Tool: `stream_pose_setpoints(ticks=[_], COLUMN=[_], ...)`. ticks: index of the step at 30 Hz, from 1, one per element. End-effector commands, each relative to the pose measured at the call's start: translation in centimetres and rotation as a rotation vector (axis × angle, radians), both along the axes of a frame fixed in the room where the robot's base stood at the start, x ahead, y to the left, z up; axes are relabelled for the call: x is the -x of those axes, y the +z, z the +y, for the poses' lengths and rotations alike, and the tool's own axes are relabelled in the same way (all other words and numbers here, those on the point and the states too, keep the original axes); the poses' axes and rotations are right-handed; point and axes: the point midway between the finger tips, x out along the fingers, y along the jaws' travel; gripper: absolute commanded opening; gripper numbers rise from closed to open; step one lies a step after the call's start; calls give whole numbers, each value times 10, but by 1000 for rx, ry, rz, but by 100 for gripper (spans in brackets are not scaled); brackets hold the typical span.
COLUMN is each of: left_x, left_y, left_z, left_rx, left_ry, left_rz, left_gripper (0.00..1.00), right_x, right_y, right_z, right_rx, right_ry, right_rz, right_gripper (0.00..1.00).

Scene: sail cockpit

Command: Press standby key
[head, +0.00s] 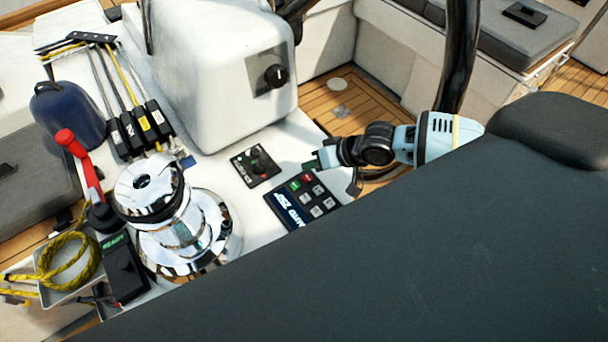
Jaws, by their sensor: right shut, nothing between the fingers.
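The autopilot-like keypad (303,201) is a dark panel on the white console, with a lit display (290,212) on its left side. It has a green key (295,187), a red key (307,178) and several grey keys (317,200). The key labels are too small to read, so I cannot tell which is standby. My right gripper (312,166) is shut and empty, coming in from the right. Its tip is close above the keypad's upper edge, near the red key; I cannot tell whether it touches. My left gripper is not in view.
A small black switch panel (255,166) lies left of the keypad. A white housing (215,70) rises behind. A black tube (458,55) stands behind my right arm. A large dark surface fills the lower right.

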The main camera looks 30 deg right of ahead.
Motion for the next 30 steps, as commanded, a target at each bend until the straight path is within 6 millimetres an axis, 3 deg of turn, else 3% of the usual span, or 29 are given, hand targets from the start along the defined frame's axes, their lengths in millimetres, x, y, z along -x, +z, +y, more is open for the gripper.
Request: stream_pose_setpoints(ticks=[1, 6, 30], left_x=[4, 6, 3], left_y=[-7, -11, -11], left_z=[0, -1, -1], left_rx=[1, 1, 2], left_ry=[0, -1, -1], left_rz=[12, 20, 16], left_gripper=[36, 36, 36], right_x=[2, 1, 0], right_y=[-12, -24, -24], right_z=[0, 0, 0], right_rx=[-1, 0, 1], right_ry=[0, 0, 1], right_rz=[9, 4, 0], right_gripper=[0, 0, 0])
